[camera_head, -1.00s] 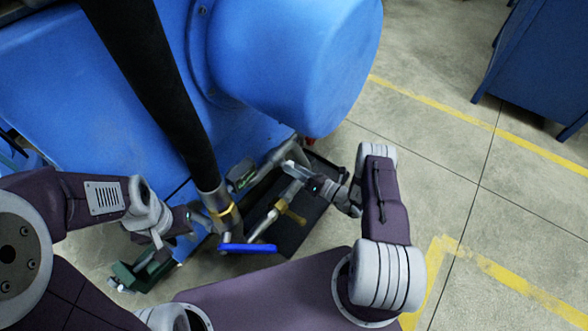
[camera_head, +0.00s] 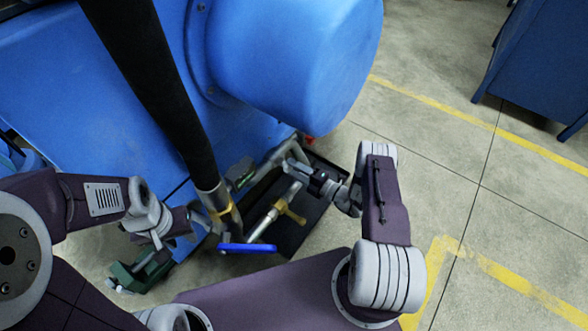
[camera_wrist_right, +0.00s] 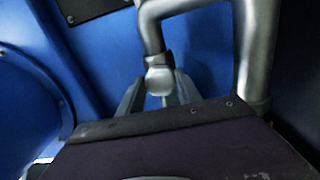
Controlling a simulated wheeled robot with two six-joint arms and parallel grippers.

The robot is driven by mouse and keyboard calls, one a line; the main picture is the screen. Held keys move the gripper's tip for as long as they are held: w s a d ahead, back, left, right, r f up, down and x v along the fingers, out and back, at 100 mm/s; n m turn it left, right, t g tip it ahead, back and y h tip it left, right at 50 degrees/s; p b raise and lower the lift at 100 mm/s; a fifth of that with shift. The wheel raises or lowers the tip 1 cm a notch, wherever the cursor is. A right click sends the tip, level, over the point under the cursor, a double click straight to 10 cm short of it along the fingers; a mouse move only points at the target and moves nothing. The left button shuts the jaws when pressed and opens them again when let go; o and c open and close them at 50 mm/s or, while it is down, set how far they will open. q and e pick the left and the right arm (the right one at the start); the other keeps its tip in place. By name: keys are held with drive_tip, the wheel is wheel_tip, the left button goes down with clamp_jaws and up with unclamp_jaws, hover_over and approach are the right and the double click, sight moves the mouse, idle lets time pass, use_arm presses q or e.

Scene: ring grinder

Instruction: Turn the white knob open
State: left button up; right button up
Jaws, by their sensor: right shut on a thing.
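The white knob (camera_wrist_right: 160,82) shows in the right wrist view as a small pale rounded piece at the end of a bent silver pipe (camera_wrist_right: 153,32). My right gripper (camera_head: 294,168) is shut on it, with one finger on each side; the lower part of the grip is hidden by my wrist. In the head view the knob is too small and covered to make out. My left gripper (camera_head: 157,240) hangs at the lower left, apart from the knob and near a green clamp-like part (camera_head: 143,272). Its fingertips are too small to read.
The large blue machine (camera_head: 270,65) fills the upper left. A thick black hose (camera_head: 155,90) runs down to a fitting beside a blue handle (camera_head: 247,248). A yellow-handled pipe (camera_head: 290,212) and a dark tray (camera_head: 318,178) are close to the right gripper. Floor (camera_head: 470,160) at right is clear.

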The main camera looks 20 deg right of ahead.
drive_tip(key=shift+s+a+f+m, duration=0.1)
drive_tip(key=shift+m, duration=0.8)
drive_tip(key=o, duration=1.4)
drive_tip(key=shift+c, duration=0.2)
drive_tip(key=p+v, duration=0.3)
drive_tip(key=v, duration=0.6)
drive_tip(key=shift+p, duration=0.4)
